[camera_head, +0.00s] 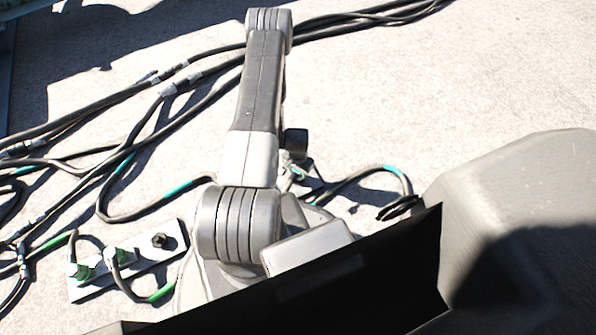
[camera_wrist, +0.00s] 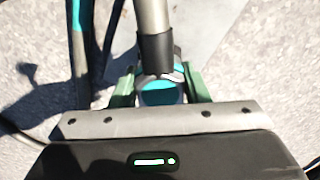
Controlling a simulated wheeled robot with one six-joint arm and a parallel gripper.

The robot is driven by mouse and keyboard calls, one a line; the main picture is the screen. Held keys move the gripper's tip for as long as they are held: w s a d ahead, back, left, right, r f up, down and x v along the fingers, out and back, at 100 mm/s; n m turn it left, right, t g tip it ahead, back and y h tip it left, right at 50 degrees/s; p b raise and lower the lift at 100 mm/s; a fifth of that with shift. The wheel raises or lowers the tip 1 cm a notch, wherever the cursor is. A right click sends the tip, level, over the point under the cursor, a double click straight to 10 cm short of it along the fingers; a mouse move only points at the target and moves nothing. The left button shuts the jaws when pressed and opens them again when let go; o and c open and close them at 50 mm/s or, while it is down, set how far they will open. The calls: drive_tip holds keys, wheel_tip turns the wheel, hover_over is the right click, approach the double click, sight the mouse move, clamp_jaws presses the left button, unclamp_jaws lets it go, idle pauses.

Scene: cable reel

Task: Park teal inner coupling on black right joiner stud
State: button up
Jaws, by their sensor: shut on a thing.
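In the wrist view my gripper (camera_wrist: 159,80) has its two green fingers closed on the teal coupling (camera_wrist: 160,95), a round end with a teal face. A grey cable (camera_wrist: 153,14) with a black sleeve runs up from it. In the head view my arm hides most of the gripper and the coupling. The white joiner plate (camera_head: 92,289) lies on the ground at lower left. Its black right stud (camera_head: 160,240) stands bare. Two green-marked couplings (camera_head: 78,270) (camera_head: 118,256) sit on the plate left of that stud. My gripper appears right of the plate, apart from it.
Several black cables (camera_head: 110,95) cross the ground at left and top. A cable with teal bands (camera_head: 178,190) loops behind my arm, close to the plate. A large grey rounded body (camera_head: 520,190) fills the right side. Pale ground at upper right is open.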

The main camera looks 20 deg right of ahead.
drive_tip(key=shift+f+b, duration=0.45)
drive_tip(key=o, duration=1.2)
wheel_tip(320, 180, up, 14)
drive_tip(key=p, duration=0.4)
drive_tip(key=shift+p, duration=0.4)
